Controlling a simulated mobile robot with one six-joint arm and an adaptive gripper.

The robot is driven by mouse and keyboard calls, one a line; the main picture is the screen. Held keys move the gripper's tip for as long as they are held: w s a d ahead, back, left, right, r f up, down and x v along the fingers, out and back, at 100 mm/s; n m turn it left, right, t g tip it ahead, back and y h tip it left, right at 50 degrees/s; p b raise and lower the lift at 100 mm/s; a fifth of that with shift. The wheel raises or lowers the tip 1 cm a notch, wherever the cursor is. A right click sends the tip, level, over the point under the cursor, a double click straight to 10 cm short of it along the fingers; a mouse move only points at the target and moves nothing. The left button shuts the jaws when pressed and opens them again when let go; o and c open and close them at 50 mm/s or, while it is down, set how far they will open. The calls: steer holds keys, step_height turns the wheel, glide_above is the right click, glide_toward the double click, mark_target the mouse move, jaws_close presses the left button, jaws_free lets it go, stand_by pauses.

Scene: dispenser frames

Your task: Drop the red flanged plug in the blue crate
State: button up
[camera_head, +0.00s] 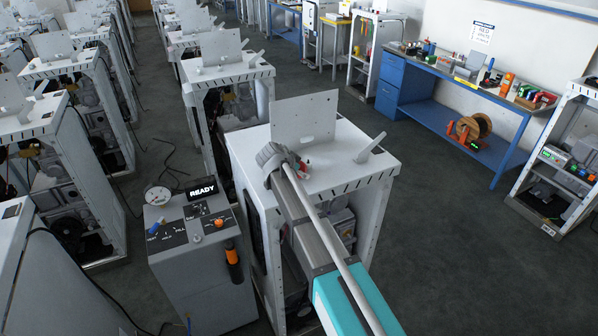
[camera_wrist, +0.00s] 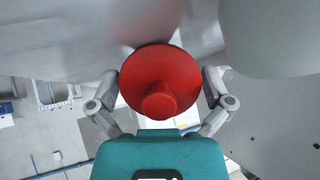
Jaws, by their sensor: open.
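The red flanged plug (camera_wrist: 160,82) fills the middle of the wrist view, with a wide round flange and a short stub facing the camera. My gripper (camera_wrist: 165,76) is open, with one finger on each side of the flange. I cannot tell whether the fingers touch it. In the head view my gripper (camera_head: 280,160) is over the top of the nearest white dispenser frame (camera_head: 345,150). A small patch of red, probably the plug (camera_head: 302,170), shows beside it. I cannot make out a blue crate in either view.
An upright grey plate (camera_head: 304,117) and a slanted tab (camera_head: 370,148) stand on the frame's top. A grey control console (camera_head: 200,260) reading READY stands to the left. More white frames fill the left. A blue workbench (camera_head: 465,85) lines the right wall, with open floor before it.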

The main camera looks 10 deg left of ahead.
stand_by(0.4)
steer(key=c, duration=0.7)
steer(key=shift+r, duration=0.1)
steer(key=shift+r+p, duration=0.9)
steer(key=shift+p, duration=0.1)
steer(key=s+d+r+p, duration=0.2)
steer(key=s+r+p, duration=0.3)
steer(key=s, duration=0.1)
steer(key=s+d+r+p, duration=0.2)
steer(key=s+r+p, duration=0.4)
steer(key=s, duration=0.1)
steer(key=shift+d, duration=0.35)
steer(key=shift+s, duration=0.1)
